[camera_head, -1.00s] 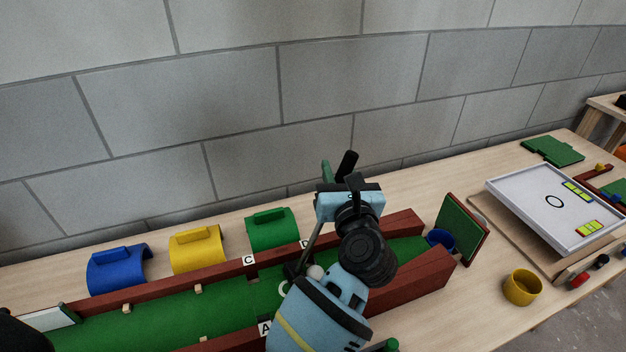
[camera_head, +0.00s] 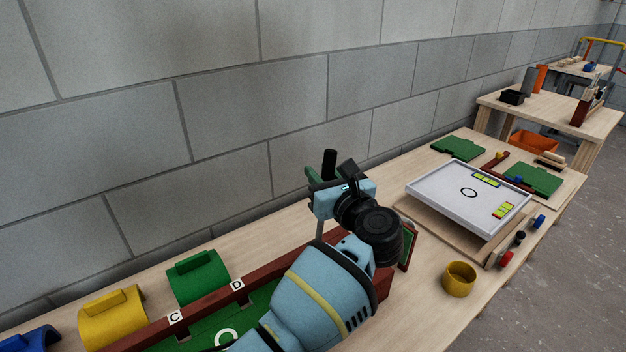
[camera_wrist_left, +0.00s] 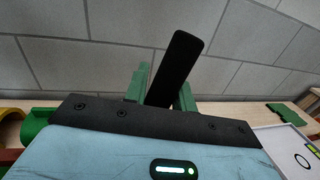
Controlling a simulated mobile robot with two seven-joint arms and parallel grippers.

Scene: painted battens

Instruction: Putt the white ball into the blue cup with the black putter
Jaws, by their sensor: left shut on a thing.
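My left gripper (camera_head: 322,184) is shut on the black grip of the putter (camera_head: 329,163), over the far end of the green lane (camera_head: 260,300). The putter's grip also stands tilted between the green fingers in the left wrist view (camera_wrist_left: 178,68). A short length of grey shaft shows below the gripper; the putter head is hidden behind my arm. A white ring (camera_head: 225,338) is marked on the lane. My right gripper is not in view.
Red-brown rails (camera_head: 205,305) with letter tags edge the lane; a green backboard (camera_head: 408,248) stands at its far end. Green (camera_head: 198,277) and yellow (camera_head: 114,318) arches stand behind. A yellow cup (camera_head: 459,279) and a white tray (camera_head: 470,193) are to the right.

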